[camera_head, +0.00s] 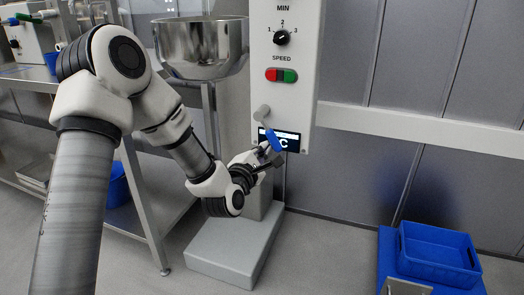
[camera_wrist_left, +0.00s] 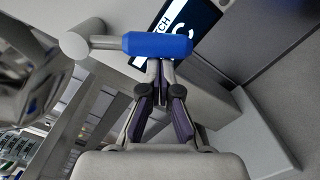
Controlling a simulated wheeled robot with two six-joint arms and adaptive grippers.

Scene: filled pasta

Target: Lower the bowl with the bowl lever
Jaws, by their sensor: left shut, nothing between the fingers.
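The bowl lever has a blue grip (camera_head: 273,139) on a short grey arm at the front of the mixer, below its speed buttons. The blue grip also shows in the wrist view (camera_wrist_left: 157,45), lying nearly level across the top. The steel bowl (camera_head: 200,45) sits left of the mixer column, and part of it shows blurred at the wrist view's left edge. My left gripper (camera_head: 271,158) is just below the blue grip. In the wrist view its fingertips (camera_wrist_left: 160,68) meet right under the grip, shut and empty. I cannot tell whether they touch it. My right gripper is not in view.
The white mixer head (camera_head: 297,20) carries a dial and red and green buttons. Its grey base (camera_head: 232,250) stands on the floor below. A steel table (camera_head: 140,180) is on the left. A blue crate (camera_head: 438,252) is at lower right, with open floor between.

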